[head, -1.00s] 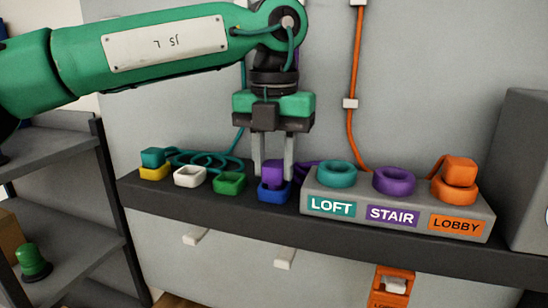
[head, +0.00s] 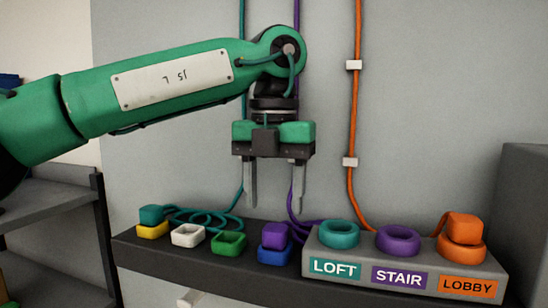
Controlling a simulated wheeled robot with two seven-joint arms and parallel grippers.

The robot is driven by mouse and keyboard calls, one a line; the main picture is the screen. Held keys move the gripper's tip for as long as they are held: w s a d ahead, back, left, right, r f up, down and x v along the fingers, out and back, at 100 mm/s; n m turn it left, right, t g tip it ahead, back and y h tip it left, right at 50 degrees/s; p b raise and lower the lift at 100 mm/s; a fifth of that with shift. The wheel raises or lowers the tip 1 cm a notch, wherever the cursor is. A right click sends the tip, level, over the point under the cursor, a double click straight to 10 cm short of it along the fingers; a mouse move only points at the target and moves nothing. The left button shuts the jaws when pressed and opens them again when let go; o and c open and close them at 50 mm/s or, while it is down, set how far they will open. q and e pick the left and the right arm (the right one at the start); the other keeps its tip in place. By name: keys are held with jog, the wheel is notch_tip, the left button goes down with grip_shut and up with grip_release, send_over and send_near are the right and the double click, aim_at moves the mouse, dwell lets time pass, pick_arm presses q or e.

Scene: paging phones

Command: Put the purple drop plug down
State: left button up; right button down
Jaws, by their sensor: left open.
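The purple drop plug (head: 274,235) sits in the blue square socket (head: 275,255) on the dark shelf, with its purple cord (head: 298,222) running up the wall behind. My left gripper (head: 275,205) is open and empty above the plug, clear of it, with its fingers pointing down. The grey block holds a teal ring labelled LOFT (head: 340,235), a purple ring labelled STAIR (head: 398,240) and an orange ring labelled LOBBY (head: 462,248). The STAIR ring is empty. My right gripper is not in view.
A teal plug (head: 151,214) sits on the yellow socket (head: 152,231). The white socket (head: 187,236) and green socket (head: 229,244) are empty. An orange plug (head: 465,227) is on the LOBBY ring. A grey box (head: 525,210) stands at the right.

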aim_at(275, 229)
pick_arm(q)
notch_tip(275, 229, up, 8)
jog(key=b, duration=0.1)
jog(key=shift+f, duration=0.15)
